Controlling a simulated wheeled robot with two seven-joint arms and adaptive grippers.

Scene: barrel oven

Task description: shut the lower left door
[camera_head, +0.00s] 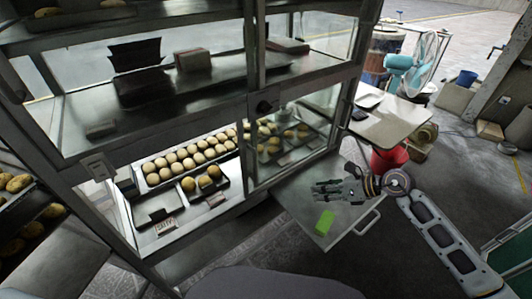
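A metal-framed glass cabinet (251,110) fills the left and middle of the head view. Its lower left compartment shows buns and trays with no clear pane in front. A flat panel with a U-shaped bar handle (369,221) juts out from the cabinet's lower front (290,208); it looks like a door standing open, but I cannot tell its hinge side. My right gripper (318,190) comes in from the right and appears open and empty, with its fingers pointing left over this panel. I cannot tell whether they touch it. My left gripper is not in view.
A bright green block (324,223) shows against the panel. A small table (392,122), a red object (388,160) and a turquoise fan (416,68) stand behind my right arm. More buns (22,232) lie at far left. Floor at right is partly clear.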

